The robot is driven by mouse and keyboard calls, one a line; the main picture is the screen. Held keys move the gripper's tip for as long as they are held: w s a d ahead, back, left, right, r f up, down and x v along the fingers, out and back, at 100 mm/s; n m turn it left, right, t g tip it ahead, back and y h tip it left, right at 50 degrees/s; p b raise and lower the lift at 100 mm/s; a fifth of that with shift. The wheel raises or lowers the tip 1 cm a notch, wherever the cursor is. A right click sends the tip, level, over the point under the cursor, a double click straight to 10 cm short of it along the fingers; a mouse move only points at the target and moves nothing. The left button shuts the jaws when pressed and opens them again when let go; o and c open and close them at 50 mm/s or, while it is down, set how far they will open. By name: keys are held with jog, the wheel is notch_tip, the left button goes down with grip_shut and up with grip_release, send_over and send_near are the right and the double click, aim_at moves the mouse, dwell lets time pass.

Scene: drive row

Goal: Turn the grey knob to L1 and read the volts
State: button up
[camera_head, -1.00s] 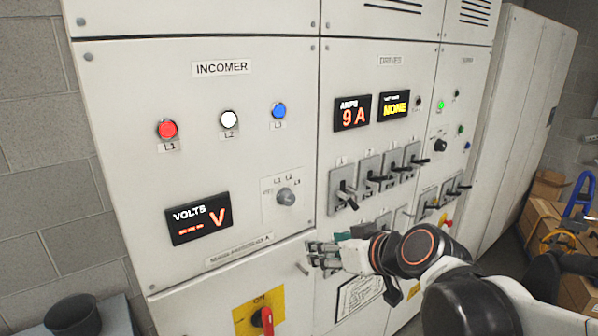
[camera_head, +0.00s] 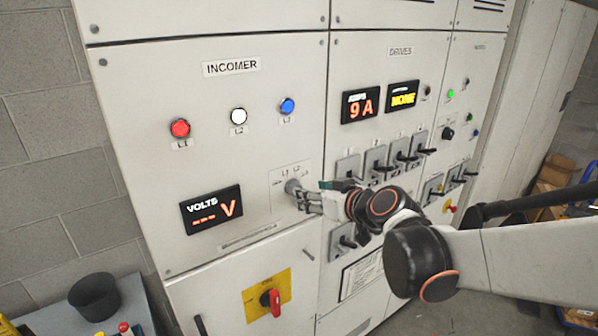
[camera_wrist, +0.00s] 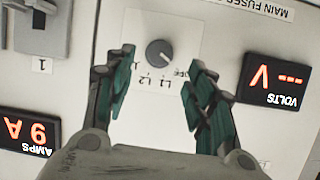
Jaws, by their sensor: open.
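The grey knob (camera_head: 292,187) is on the INCOMER panel, right of the volts display (camera_head: 211,210). In the wrist view the knob (camera_wrist: 159,52) shows between and ahead of the fingertips, with OFF, L1, L2 and L3 marks beside it; the view is upside down. Its pointer line is small and I cannot tell its mark for sure. The volts display (camera_wrist: 275,80) shows dashes and a V, no number. My gripper (camera_head: 305,196) is open at the knob; in the wrist view the gripper (camera_wrist: 160,75) has its fingers spread apart, not touching the knob.
Red, white and blue lamps (camera_head: 238,116) sit above. A red rotary handle (camera_head: 271,299) on a yellow plate is below. Black levers (camera_head: 380,160) stick out to the right of my gripper. A black bucket (camera_head: 95,297) stands at the lower left.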

jog(key=x, duration=0.7)
jog(key=shift+c, duration=0.2)
jog(key=c, duration=1)
